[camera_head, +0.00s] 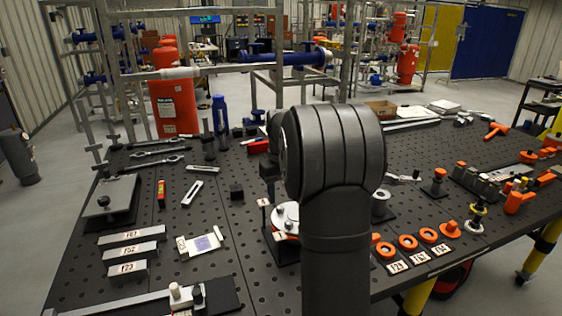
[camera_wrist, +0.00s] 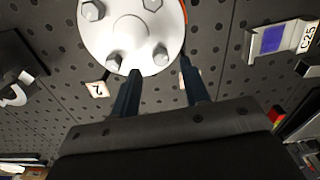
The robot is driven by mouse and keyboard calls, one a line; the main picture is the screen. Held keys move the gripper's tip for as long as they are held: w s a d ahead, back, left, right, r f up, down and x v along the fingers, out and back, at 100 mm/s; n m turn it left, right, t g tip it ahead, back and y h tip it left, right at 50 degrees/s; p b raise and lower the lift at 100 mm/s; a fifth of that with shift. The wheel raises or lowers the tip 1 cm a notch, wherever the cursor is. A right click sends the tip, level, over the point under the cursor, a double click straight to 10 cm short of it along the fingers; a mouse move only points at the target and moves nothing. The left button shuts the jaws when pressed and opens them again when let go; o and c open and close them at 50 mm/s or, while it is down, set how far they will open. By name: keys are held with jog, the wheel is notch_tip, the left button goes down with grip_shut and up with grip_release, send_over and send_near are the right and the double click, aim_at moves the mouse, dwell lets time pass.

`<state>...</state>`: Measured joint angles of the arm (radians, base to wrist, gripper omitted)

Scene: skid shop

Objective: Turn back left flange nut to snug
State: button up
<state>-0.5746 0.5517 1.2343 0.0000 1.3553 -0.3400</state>
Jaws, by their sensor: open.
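The flange (camera_head: 281,222) is a round white disc with an orange edge below, on a dark base, partly hidden behind my arm in the head view. In the wrist view the flange (camera_wrist: 128,32) fills the top, with several grey hex nuts near its rim. The wrist view appears turned around, so the back left nut (camera_wrist: 160,56) seems to be the lower right one. My gripper (camera_wrist: 160,68) is open, its two dark fingers pointing at the flange's edge. That nut appears between the fingertips; contact cannot be told. The head view hides the fingers.
A second nut (camera_wrist: 115,59) lies close to the left finger. Labelled grey blocks (camera_head: 130,235) stand further left. Orange rings (camera_head: 407,242) lie to the right. Perforated black table is clear between the card and flange.

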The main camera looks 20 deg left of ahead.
aim_at(281, 208)
notch_tip(281, 208, up, 13)
dwell(0.3)
jog(key=shift+r, duration=0.1)
jog(key=shift+c, duration=0.4)
jog(key=shift+c, duration=1)
notch_tip(281, 208, down, 18)
jog(key=shift+r, duration=0.2)
